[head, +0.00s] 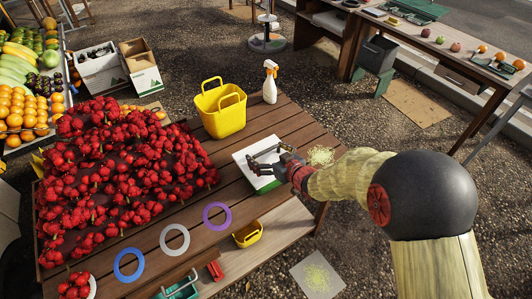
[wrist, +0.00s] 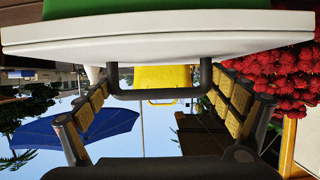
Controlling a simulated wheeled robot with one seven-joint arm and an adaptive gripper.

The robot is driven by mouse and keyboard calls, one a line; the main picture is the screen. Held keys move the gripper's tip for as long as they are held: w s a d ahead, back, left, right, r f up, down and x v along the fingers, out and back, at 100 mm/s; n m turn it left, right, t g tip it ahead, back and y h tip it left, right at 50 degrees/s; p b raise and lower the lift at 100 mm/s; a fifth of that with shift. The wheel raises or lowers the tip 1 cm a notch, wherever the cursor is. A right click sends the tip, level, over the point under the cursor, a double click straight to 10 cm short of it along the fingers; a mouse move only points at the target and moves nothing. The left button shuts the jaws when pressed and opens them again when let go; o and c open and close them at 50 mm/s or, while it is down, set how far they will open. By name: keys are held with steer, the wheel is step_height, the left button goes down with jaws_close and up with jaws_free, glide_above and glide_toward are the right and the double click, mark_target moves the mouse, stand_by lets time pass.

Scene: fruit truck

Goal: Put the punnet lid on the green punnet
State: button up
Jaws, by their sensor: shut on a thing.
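The white punnet lid (head: 246,158) is a flat square with a dark raised handle, on the right part of the slatted table. My gripper (head: 268,158) is at its handle, shut on it. In the wrist view the lid (wrist: 160,36) spans the top, and the dark handle (wrist: 160,96) lies between my padded fingers. The green punnet (head: 267,187) shows as a strip under the lid's near edge; its green (wrist: 160,8) also shows beyond the lid in the wrist view. The lid hides most of the punnet. I cannot tell whether the lid rests fully on it.
A big heap of red fruit (head: 125,165) fills the table's left. A yellow basket (head: 222,120) and spray bottle (head: 270,84) stand behind the lid. Blue, white and purple rings (head: 217,228) lie in front. A small yellow basket (head: 248,235) is on a lower shelf.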

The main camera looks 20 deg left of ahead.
steer(key=shift+f+b, duration=0.4)
steer(key=shift+f, duration=0.1)
stand_by(0.4)
steer(key=o, duration=0.9)
steer(key=v, duration=1.2)
